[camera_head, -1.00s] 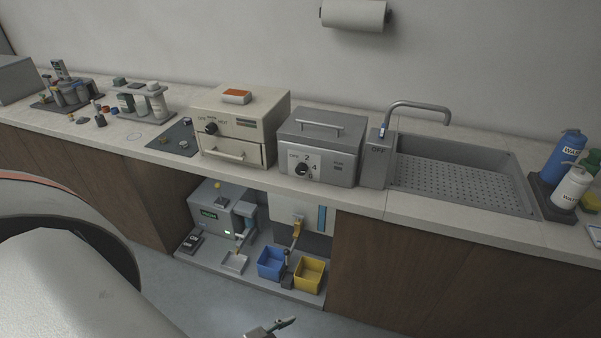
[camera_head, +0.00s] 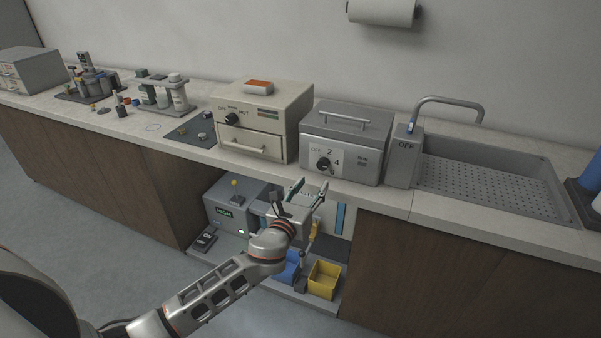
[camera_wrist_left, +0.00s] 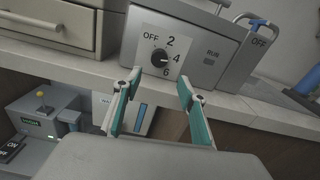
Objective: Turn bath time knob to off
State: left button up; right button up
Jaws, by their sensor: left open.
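The bath time knob (camera_head: 323,164) is a small black dial on the white plate of a grey metal box (camera_head: 341,148) with a lid handle. The plate reads OFF, 2, 4 and 6. In the left wrist view the knob (camera_wrist_left: 159,57) appears to point to the right, toward the 4. My left gripper (camera_head: 309,191) is open and empty, in front of the counter edge and below the knob. In the left wrist view its two teal-padded fingers (camera_wrist_left: 160,82) stand apart just below the dial plate, not touching the knob. My right gripper is out of view.
A cream oven (camera_head: 262,122) with its own OFF–HOT knob stands left of the box. A grey OFF-marked tap post (camera_head: 404,160) and sink (camera_head: 490,180) are to the right. The counter's front edge (camera_head: 370,198) runs under the box. Blue and yellow bins (camera_head: 324,279) sit below.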

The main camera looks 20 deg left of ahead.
aim_at(322, 166)
pick_arm(q)
jog(key=shift+m, duration=0.4)
jog(key=w, duration=0.5)
jog(key=w+b, duration=0.1)
jog(key=w, duration=0.2)
jog(key=shift+w+r, duration=0.15)
jog(key=shift+r, duration=0.25)
jog(key=c, duration=1)
jog(key=shift+c, duration=0.5)
